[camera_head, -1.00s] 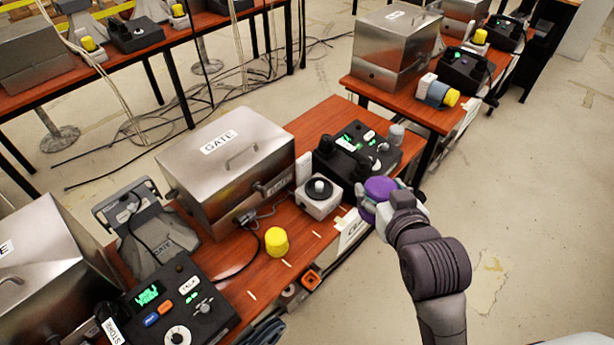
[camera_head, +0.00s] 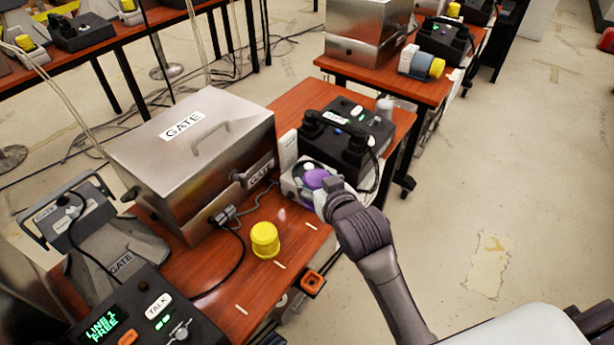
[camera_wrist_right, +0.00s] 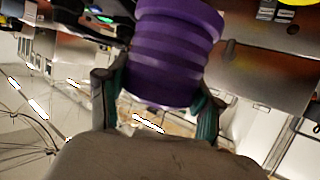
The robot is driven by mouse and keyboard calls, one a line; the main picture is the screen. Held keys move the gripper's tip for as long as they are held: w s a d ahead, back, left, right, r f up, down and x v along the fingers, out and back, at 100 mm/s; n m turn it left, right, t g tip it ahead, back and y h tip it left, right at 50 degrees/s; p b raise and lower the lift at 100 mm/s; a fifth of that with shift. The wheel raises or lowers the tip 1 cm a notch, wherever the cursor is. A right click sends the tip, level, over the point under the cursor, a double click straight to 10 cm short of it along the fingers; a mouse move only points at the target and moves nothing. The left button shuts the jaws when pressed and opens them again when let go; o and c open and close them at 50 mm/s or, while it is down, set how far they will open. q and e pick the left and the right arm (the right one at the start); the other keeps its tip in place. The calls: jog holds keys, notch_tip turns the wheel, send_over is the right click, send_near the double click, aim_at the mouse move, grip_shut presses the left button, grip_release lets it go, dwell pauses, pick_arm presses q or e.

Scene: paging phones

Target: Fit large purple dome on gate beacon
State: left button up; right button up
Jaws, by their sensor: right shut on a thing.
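The large purple dome (camera_head: 316,179) is held in my right gripper (camera_head: 322,190), just at the front right of the gate beacon (camera_head: 291,187). In the right wrist view the ribbed purple dome (camera_wrist_right: 175,55) sits between the two fingers of my right gripper (camera_wrist_right: 158,100). The beacon is a pale box beside the steel GATE case, with its top partly hidden by the dome and gripper. I cannot tell whether dome and beacon touch. My left gripper is not in view.
A yellow dome (camera_head: 265,240) stands on the red-brown table (camera_head: 205,268) in front of the steel GATE case (camera_head: 190,150). A black phone (camera_head: 345,135) is close behind the beacon. Another console (camera_head: 130,315) is at the front left. Cables lie between case and table edge.

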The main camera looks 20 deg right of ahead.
jog(key=w+r+b+x, duration=0.1)
jog(key=r+b+x, duration=0.1)
jog(key=x, duration=0.7)
jog(key=h, duration=0.1)
send_over(306, 168)
jog(key=s, duration=0.2)
notch_tip(306, 168, down, 3)
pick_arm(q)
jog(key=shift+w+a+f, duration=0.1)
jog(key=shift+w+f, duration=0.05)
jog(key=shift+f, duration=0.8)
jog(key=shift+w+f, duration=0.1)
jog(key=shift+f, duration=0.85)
pick_arm(e)
jog(key=shift+s+f+m, duration=0.1)
jog(key=shift+f+m, duration=0.2)
jog(key=shift+f, duration=1.5)
jog(key=o, duration=1.2)
jog(key=shift+f, duration=0.1)
jog(key=shift+c, duration=0.2)
